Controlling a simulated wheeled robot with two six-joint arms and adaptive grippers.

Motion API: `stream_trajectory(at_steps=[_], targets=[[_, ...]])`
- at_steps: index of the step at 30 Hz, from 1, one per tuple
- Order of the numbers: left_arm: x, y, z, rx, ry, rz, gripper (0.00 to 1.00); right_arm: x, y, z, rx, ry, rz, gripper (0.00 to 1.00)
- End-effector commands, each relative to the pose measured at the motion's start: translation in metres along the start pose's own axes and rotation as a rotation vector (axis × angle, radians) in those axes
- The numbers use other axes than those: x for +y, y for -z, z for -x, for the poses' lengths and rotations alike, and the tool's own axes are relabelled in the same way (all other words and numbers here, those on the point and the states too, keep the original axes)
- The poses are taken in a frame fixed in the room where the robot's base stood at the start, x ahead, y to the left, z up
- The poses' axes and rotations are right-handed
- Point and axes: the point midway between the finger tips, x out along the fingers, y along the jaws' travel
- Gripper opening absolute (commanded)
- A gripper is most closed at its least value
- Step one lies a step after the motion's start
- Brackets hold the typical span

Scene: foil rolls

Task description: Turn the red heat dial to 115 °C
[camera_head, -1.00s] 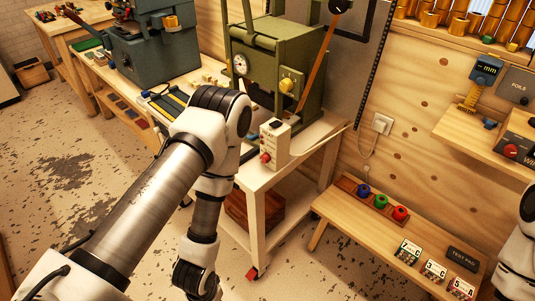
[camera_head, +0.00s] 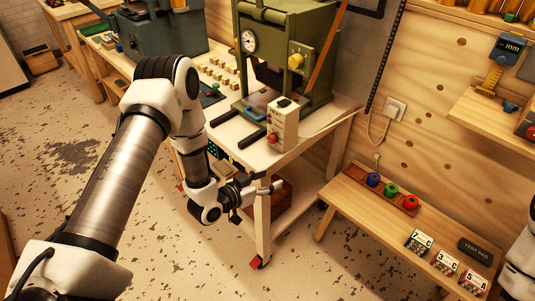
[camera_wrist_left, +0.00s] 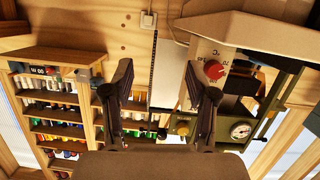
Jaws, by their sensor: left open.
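The red heat dial (camera_head: 273,138) is on the front of a cream control box (camera_head: 284,122) at the front of the white-legged table. In the left wrist view the dial (camera_wrist_left: 214,69) shows upside down, right of the fingers, with dark markings around it too small to read. My left gripper (camera_head: 270,187) is below the dial in the head view, by the table's front leg, apart from the dial. In the left wrist view its two fingers (camera_wrist_left: 159,68) are spread wide with nothing between them. My right gripper is out of view.
A green press (camera_head: 285,60) with a gauge and a yellow knob (camera_head: 296,61) stands behind the box. A low bench (camera_head: 350,215) with blue, green and red rings is to the right. A wall socket (camera_head: 395,108) is behind. The floor in front is clear.

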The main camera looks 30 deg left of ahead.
Motion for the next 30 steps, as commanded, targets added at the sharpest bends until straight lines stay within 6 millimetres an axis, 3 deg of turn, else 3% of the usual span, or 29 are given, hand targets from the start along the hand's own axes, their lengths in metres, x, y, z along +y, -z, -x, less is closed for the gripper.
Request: stream_trajectory(at_steps=[1,3,6,11,21,29,30], targets=[[-0.04,-0.001,-0.015,0.151,0.021,-0.027,0.58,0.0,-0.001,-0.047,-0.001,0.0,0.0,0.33],[-0.074,0.017,-0.014,0.247,0.053,-0.044,0.58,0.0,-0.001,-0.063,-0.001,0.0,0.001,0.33],[-0.093,0.026,-0.009,0.281,0.093,-0.034,0.58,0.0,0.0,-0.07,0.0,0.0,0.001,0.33],[-0.092,0.037,-0.021,0.282,0.09,-0.038,0.58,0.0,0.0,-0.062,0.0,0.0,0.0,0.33],[-0.097,0.052,-0.078,0.278,0.09,-0.036,0.58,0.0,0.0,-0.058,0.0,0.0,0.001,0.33],[-0.098,0.053,-0.083,0.279,0.092,-0.032,0.58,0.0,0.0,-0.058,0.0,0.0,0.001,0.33],[-0.098,0.053,-0.083,0.279,0.092,-0.033,0.54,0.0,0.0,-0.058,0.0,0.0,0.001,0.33]])
